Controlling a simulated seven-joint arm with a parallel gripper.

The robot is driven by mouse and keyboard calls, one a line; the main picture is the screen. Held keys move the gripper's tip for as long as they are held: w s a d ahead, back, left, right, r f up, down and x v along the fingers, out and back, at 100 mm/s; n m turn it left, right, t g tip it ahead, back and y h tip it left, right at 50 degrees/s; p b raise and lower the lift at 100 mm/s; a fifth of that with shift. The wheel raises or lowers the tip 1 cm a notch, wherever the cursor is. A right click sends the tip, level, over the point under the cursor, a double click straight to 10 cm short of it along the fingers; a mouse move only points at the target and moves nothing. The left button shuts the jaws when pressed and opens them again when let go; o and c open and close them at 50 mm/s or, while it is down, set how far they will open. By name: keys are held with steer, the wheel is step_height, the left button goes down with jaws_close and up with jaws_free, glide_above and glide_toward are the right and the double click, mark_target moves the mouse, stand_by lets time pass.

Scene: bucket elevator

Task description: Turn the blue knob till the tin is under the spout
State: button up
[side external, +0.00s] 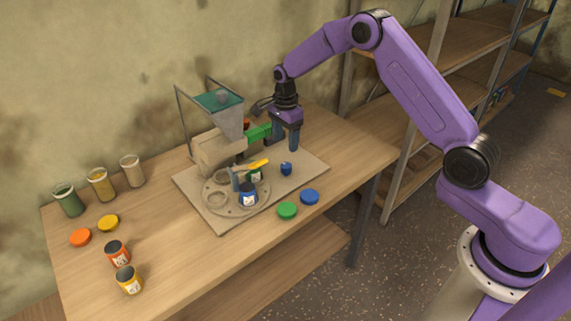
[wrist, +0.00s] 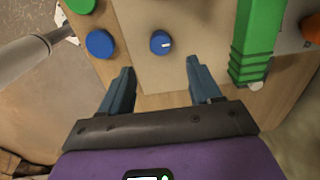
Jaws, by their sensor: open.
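The blue knob (side external: 286,169) stands on the machine's base board, and it also shows in the wrist view (wrist: 161,43) with a white mark on its top. My gripper (side external: 284,146) is open and empty, above and behind the knob; in the wrist view its fingertips (wrist: 160,72) point toward the knob but do not reach it. A blue tin (side external: 248,194) sits on the front of the round turntable (side external: 215,211). A green tin (side external: 256,175) sits farther back on it, partly hidden. The grey hopper (side external: 228,122) stands behind the turntable; its spout outlet is hard to make out.
A green bar (side external: 259,133) sticks out beside my gripper, close to its left finger. A green lid (side external: 287,210) and a blue lid (side external: 310,197) lie in front of the board. Jars, lids and an orange tin (side external: 117,253) and yellow tin (side external: 129,280) stand at left.

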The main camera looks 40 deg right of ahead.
mark_target(285, 165)
step_height(285, 165, down, 10)
stand_by(0.4)
steer(key=c, duration=1)
